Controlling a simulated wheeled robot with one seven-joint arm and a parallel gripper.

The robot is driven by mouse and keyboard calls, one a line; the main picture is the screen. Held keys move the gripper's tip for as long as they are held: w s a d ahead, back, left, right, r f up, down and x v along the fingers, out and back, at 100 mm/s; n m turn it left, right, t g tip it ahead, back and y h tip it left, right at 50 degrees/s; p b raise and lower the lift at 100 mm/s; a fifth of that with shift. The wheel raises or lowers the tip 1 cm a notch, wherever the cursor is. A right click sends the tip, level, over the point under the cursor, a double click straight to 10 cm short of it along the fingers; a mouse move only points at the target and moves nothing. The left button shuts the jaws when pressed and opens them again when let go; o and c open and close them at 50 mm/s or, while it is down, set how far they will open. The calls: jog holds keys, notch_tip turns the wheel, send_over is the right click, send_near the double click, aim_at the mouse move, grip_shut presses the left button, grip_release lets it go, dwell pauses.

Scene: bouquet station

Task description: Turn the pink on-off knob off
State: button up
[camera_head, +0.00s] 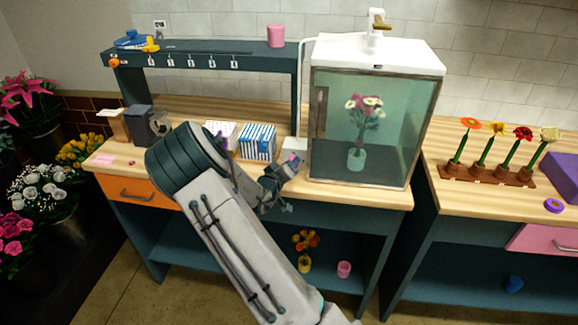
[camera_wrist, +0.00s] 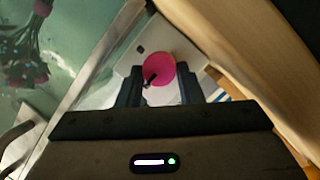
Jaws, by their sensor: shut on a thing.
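The pink knob (camera_wrist: 158,70) is a round disc with a dark pointer mark, in front of a pale box in the wrist view. My gripper (camera_wrist: 157,88) has its two dark fingers on either side of the knob, shut on it. In the head view my gripper (camera_head: 289,168) reaches the white box (camera_head: 295,147) beside the glass case, and a bit of pink shows between the fingers. Most of the knob is hidden there by my gripper.
The glass case (camera_head: 312,130) with a bouquet (camera_head: 364,117) inside stands just right of my gripper. A blue-striped box (camera_head: 257,141) stands to the left on the wooden counter (camera_head: 345,194). A teal shelf (camera_head: 205,47) with hooks rises behind.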

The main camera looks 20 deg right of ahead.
jog(key=shift+w+r, duration=0.1)
jog(key=o, duration=0.7)
jog(key=b+v, duration=0.1)
jog(key=v, duration=1.3)
